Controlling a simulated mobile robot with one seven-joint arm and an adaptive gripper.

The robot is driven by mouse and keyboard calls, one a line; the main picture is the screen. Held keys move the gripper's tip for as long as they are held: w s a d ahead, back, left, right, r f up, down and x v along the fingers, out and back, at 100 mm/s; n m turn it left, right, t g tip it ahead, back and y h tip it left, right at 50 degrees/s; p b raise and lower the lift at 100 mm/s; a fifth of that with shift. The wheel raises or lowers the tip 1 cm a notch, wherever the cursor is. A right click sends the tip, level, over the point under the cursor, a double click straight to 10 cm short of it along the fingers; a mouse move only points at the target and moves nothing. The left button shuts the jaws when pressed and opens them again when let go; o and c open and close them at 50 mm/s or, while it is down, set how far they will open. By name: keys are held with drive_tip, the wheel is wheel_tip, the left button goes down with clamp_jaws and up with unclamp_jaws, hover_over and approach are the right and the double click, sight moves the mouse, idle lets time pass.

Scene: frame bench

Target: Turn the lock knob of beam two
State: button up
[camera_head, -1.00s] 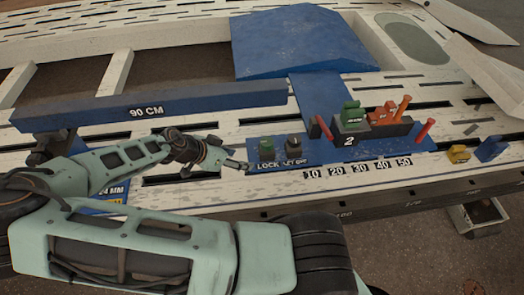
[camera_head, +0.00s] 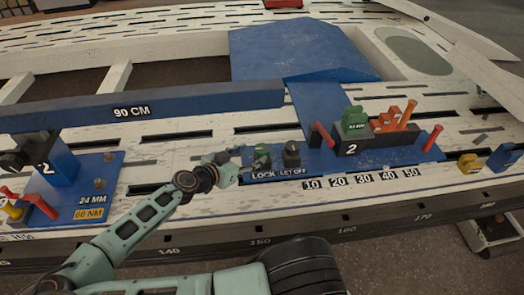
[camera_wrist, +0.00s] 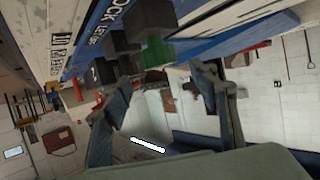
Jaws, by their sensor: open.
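The lock knob (camera_head: 262,156) is a small green knob above the LOCK label, at the left end of the blue plate (camera_head: 300,170) with the block marked 2 (camera_head: 352,143). In the wrist view the green lock knob (camera_wrist: 157,52) shows just beyond the fingertips, roughly between them. My gripper (camera_head: 240,160) is immediately left of the knob. It also shows in the wrist view (camera_wrist: 160,80), with its fingers apart and nothing between them. I cannot tell whether a finger touches the knob.
The dark let-off knob (camera_head: 292,153) stands close to the right of the lock knob. The blue 90 CM beam (camera_head: 140,112) lies to the left behind my arm. Red pegs (camera_head: 323,134) and orange pieces (camera_head: 385,120) stand further right. The slotted bench is clear in front.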

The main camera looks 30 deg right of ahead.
sight(261, 149)
drive_tip(key=b+x, duration=0.1)
drive_tip(key=x, duration=0.6)
drive_tip(key=shift+d, duration=0.1)
drive_tip(key=shift+c, duration=0.4)
drive_tip(key=c, duration=1.1)
